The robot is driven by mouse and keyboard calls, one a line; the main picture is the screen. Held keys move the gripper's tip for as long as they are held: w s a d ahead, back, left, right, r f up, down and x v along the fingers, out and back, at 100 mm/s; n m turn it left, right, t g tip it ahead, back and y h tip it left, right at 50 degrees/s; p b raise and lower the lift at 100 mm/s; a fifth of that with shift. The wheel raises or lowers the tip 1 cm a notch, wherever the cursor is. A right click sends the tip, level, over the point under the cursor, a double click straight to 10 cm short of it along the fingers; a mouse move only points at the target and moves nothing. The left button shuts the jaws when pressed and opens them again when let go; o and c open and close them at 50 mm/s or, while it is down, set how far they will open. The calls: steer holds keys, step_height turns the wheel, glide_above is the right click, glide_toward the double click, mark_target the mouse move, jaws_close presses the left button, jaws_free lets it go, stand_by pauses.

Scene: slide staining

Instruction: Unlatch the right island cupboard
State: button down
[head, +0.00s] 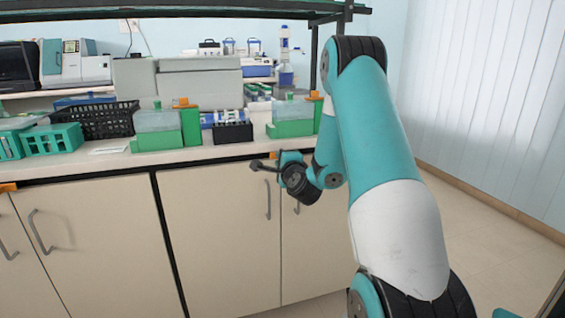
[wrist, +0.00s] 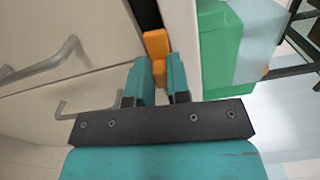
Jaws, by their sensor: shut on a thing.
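The right island cupboard has two beige doors (head: 220,235) with grey vertical handles, in the head view. My gripper (head: 266,162) is at the top of these doors, just under the counter edge. In the wrist view my gripper (wrist: 160,75) has its two teal fingers close together around an orange latch (wrist: 156,43). The latch sits by the dark gap between doors and counter. In the head view my gripper and wrist cover the latch area. The doors look closed.
The counter (head: 105,165) above holds green boxes (head: 155,132), a black basket (head: 100,118) and teal racks (head: 52,140). A left cupboard with an orange latch (head: 8,187) stands beside. Door handles (wrist: 45,62) lie close left of my fingers. Floor is clear at right.

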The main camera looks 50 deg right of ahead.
steer(key=shift+f+n, duration=0.1)
steer(key=shift+n, duration=0.5)
steer(key=c, duration=1.1)
jaws_free()
